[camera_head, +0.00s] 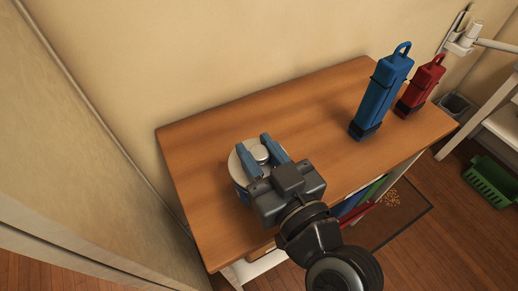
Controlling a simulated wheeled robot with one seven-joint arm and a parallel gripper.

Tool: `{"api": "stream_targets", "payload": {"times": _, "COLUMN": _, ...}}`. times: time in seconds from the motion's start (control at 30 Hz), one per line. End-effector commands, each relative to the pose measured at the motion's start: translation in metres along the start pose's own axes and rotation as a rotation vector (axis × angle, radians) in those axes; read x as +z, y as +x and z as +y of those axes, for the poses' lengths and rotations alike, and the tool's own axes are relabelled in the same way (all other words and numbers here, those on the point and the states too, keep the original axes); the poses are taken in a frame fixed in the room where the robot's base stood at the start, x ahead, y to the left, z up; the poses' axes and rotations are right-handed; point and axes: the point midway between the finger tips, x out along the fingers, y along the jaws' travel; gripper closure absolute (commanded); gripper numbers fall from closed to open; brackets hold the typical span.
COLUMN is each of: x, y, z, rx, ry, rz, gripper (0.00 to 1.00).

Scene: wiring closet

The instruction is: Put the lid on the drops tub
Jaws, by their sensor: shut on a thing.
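The round pale grey lid (238,171) with a raised knob (260,153) is at the left part of the wooden tabletop. My gripper (253,146) reaches over it from the front right, its two blue fingers on either side of the knob, shut on the lid. A bluish edge, likely the drops tub (241,193), shows just below the lid's front left rim. The rest of the tub is hidden by the lid and my gripper. I cannot tell whether the lid rests flush on it.
A tall blue case (378,95) and a smaller red case (418,87) stand at the right of the wooden table (310,105). The table's middle and back are clear. A green basket (490,180) sits on the floor at right. A wall borders the table's back.

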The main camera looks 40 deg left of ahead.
Motion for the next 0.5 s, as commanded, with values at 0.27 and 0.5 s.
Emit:
{"api": "stream_targets", "payload": {"times": 0.27, "x": 0.0040, "y": 0.0002, "z": 0.0000, "rx": 0.000, "ry": 0.000, "rz": 0.000, "gripper": 1.00}}
{"api": "stream_targets", "payload": {"times": 0.5, "x": 0.0070, "y": 0.0004, "z": 0.0000, "rx": 0.000, "ry": 0.000, "rz": 0.000, "gripper": 1.00}}
